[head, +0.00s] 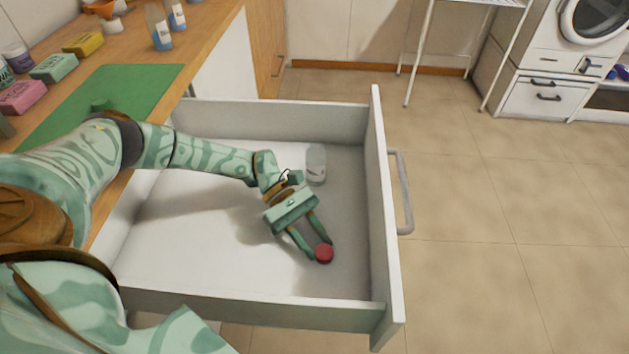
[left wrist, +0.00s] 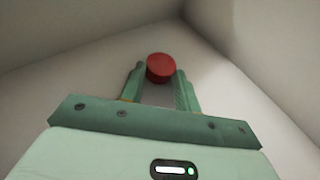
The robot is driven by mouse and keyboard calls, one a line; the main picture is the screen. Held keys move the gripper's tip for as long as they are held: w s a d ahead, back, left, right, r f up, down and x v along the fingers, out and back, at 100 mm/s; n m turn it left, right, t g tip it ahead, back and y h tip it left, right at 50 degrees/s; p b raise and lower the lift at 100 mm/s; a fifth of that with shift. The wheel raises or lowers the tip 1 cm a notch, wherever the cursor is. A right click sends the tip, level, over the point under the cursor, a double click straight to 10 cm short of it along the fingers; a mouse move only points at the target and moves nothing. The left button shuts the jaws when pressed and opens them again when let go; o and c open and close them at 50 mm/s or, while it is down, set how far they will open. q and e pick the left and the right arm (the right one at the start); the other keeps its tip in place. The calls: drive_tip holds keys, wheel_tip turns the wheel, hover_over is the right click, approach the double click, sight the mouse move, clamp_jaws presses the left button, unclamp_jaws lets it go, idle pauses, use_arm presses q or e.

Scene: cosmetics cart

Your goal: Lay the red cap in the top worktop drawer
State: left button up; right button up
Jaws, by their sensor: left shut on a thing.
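The red cap (head: 324,253) is a small round red piece held between the fingertips of my left gripper (head: 316,246). It also shows in the left wrist view (left wrist: 160,67), between the green fingers of the left gripper (left wrist: 160,78). The gripper is shut on the cap and is inside the open white drawer (head: 180,240), towards its front right corner. I cannot tell whether the cap touches the drawer floor. My right gripper is not in view.
The wooden worktop (head: 205,35) has a green mat (head: 135,85), soap-like blocks (head: 53,68) and bottles (head: 158,27). The drawer front has a grey handle (head: 404,190). Much of the drawer floor is bare.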

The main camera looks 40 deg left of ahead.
use_arm(q)
drive_tip(key=o, duration=0.9)
drive_tip(key=shift+o, duration=0.2)
drive_tip(key=shift+r, duration=0.1)
drive_tip(key=shift+w+a+r+p, duration=0.1)
drive_tip(key=shift+a+r+p, duration=0.1)
drive_tip(key=shift+a+p, duration=0.1)
drive_tip(key=b+v, duration=0.1)
drive_tip(key=v, duration=0.9)
drive_tip(key=shift+a, duration=0.1)
drive_tip(key=shift+w+a+r, duration=0.15)
drive_tip(key=shift+a+r, duration=0.15)
drive_tip(key=shift+a, duration=0.2)
